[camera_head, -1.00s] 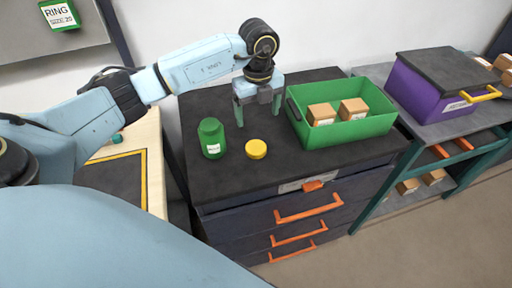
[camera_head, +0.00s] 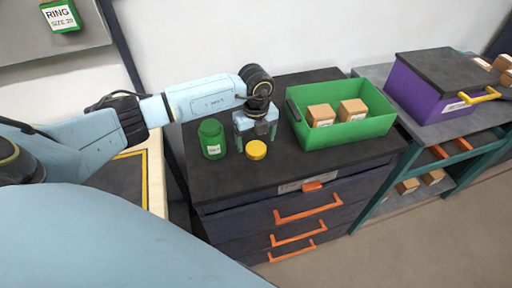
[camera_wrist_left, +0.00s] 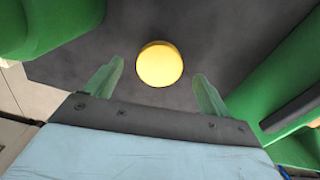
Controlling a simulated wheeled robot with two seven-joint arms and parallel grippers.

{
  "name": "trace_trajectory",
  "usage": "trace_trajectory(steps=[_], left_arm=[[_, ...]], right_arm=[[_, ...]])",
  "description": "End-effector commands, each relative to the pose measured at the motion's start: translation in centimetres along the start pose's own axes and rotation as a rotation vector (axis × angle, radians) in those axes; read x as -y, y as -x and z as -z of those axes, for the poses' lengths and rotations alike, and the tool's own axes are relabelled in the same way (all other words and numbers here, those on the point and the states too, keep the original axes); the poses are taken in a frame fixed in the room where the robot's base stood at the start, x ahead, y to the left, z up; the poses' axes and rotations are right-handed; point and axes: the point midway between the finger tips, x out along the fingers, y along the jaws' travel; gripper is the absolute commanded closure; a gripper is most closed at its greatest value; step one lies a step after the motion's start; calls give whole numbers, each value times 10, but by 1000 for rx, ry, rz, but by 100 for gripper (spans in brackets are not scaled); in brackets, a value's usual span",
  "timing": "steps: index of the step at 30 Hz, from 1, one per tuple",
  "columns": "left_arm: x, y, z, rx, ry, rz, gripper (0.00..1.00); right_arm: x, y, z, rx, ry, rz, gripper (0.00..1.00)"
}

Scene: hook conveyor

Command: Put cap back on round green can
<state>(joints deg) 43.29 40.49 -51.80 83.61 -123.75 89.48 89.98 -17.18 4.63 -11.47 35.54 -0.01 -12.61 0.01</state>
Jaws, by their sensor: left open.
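A round green can (camera_head: 211,140) with a white label stands upright on the dark top of a drawer cabinet. The yellow cap (camera_head: 256,150) lies flat on the same top, just right of the can. My left gripper (camera_head: 256,143) is open and points down close behind the cap. In the left wrist view the cap (camera_wrist_left: 159,64) shows between and beyond the two green fingertips, with nothing held. Part of the can (camera_wrist_left: 50,22) shows at that view's upper left. My right gripper is not in view.
A green bin (camera_head: 345,135) with small cardboard boxes stands right of my left gripper. A purple crate (camera_head: 420,97) with a dark lid sits on a table further right. The cabinet top (camera_head: 235,180) in front of the cap is clear.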

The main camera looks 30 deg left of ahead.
Motion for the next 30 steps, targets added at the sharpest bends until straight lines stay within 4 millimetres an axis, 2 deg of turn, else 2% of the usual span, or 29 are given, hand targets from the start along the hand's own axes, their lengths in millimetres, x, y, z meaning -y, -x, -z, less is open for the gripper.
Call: trace_trajectory(steps=[3, 6, 17, 27, 30], left_arm=[[-1, -16, 0, -1, 1, -1, 18], [0, -22, 0, 0, 1, 0, 18], [0, -23, 0, 1, 0, 0, 19], [0, -23, 0, 1, 0, 0, 64], [0, -23, 0, 1, 0, 0, 66]], right_arm=[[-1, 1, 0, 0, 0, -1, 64], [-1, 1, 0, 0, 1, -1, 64], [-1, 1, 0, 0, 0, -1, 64], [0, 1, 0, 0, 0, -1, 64], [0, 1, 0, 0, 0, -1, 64]])
